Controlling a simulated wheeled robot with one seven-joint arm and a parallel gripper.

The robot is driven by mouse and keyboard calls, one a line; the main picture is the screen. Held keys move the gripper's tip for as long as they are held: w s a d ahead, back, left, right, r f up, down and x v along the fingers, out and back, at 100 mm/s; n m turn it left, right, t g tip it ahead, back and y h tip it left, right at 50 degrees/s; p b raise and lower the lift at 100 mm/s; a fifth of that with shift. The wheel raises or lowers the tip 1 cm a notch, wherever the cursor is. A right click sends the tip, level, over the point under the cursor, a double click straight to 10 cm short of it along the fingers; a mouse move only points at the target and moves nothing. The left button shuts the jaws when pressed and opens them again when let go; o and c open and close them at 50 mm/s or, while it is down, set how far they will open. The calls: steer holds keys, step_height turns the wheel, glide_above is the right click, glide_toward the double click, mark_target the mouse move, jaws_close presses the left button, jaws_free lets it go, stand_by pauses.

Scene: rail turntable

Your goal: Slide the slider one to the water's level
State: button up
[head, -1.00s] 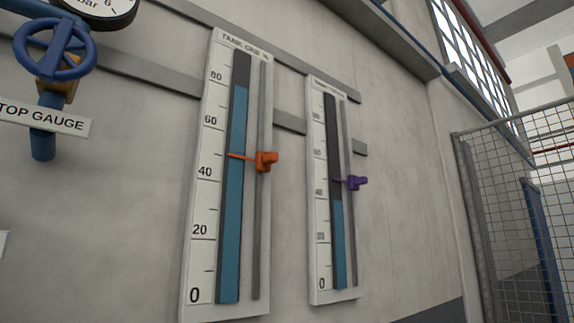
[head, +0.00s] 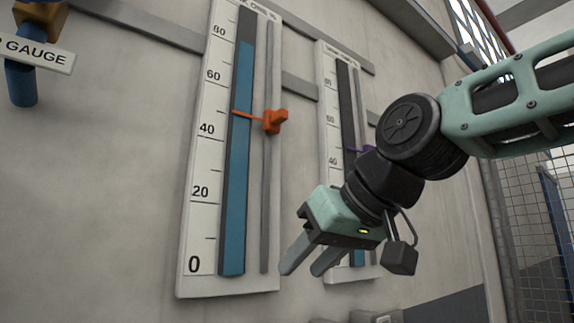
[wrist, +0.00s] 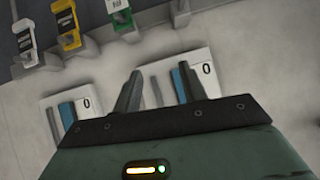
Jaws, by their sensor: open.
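The tank one gauge (head: 205,165) is a tall white scale board on the wall. My gripper (head: 302,270) is open and empty, fingers pointing down-left, low between the two gauges and below the orange slider. In the wrist view the open fingers (wrist: 158,75) show with the zero ends of both gauges; no slider shows there.
A second gauge (head: 332,230) with a purple slider (head: 369,149) stands to the right, partly hidden by my arm. A mesh fence (head: 512,220) is at far right. Coloured levers (wrist: 67,25) line the top of the wrist view.

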step_height(320, 180, up, 14)
steer(key=d+r+t+y+b, duration=0.1)
steer(key=d+t+y+b, duration=0.1)
steer(key=d+t, duration=0.15)
steer(key=t+y, duration=0.1)
steer(key=t, duration=0.2)
glide_toward(285, 112)
steer(key=p+x, duration=0.6)
steer(key=x, duration=0.2)
steer(key=shift+w, duration=0.1)
steer(key=shift+w+a, duration=0.3)
steer(key=shift+w, duration=0.05)
jaws_close()
